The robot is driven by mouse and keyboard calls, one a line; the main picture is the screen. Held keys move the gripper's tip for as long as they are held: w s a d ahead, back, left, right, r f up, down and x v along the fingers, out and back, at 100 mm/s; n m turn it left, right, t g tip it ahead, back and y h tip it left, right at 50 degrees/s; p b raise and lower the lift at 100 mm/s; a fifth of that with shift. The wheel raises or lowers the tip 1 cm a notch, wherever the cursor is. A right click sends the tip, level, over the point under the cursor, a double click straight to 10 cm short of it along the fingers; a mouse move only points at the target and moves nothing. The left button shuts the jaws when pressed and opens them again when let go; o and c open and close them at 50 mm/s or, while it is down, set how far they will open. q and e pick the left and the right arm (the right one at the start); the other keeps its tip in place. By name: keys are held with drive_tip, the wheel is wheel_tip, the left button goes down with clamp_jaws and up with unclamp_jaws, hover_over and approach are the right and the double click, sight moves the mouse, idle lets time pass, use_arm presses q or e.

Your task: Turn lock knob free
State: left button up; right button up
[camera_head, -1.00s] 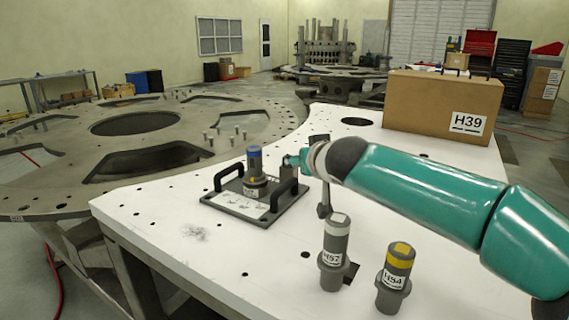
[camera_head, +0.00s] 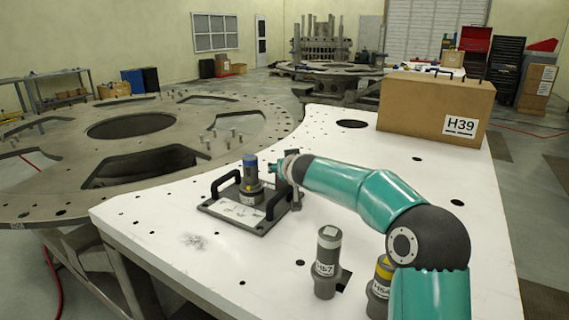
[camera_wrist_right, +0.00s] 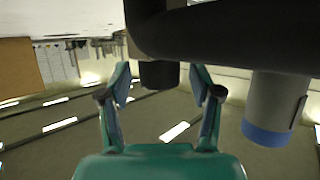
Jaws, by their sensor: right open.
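A dark plate fixture (camera_head: 222,212) with two black handles lies on the white table. A grey cylinder with a blue top (camera_head: 250,170) stands upright at its middle, and its blue end also shows in the right wrist view (camera_wrist_right: 268,134). My right gripper (camera_head: 284,168) is by the right handle (camera_head: 281,195), partly hidden in the head view. In the right wrist view its fingers (camera_wrist_right: 160,78) are open. A short dark cylindrical piece (camera_wrist_right: 160,73), possibly the lock knob, shows between the fingertips; I cannot tell whether they touch it. My left gripper is out of view.
A grey cylinder marked H57 (camera_head: 326,262) stands at the table's front. A yellow-banded cylinder (camera_head: 379,282) beside it is partly hidden by my right arm. A cardboard box marked H39 (camera_head: 430,108) stands at the back right. The table's left front is clear.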

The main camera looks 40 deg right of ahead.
drive_tip(key=shift+w, duration=0.1)
drive_tip(key=c, duration=1.2)
drive_tip(key=shift+o, duration=0.2)
drive_tip(key=n+y+p, duration=0.1)
drive_tip(key=p, duration=0.5)
drive_tip(key=n+t+y+p, duration=0.1)
drive_tip(key=n+y+p, duration=0.1)
drive_tip(key=p, duration=0.5)
drive_tip(key=n+y+p, duration=0.2)
drive_tip(key=p, duration=0.5)
drive_tip(key=shift+d+r+t, duration=0.15)
drive_tip(key=shift+r+t, duration=0.2)
drive_tip(key=shift+t, duration=0.05)
drive_tip(key=shift+w+f+n+y+p, duration=0.1)
drive_tip(key=shift+f+n+y+p, duration=0.05)
drive_tip(key=shift+n+y+p, duration=0.85)
drive_tip(key=n+y, duration=0.1)
drive_tip(key=y, duration=0.1)
drive_tip(key=shift+f+n+y, duration=0.15)
drive_tip(key=shift+n+y, duration=0.15)
drive_tip(key=shift+n, duration=0.1)
drive_tip(key=shift+n+g+y, duration=0.9)
drive_tip(key=shift+n+y, duration=0.6)
drive_tip(key=shift+y, duration=0.2)
drive_tip(key=shift+f+y, duration=0.1)
drive_tip(key=shift+y, duration=0.2)
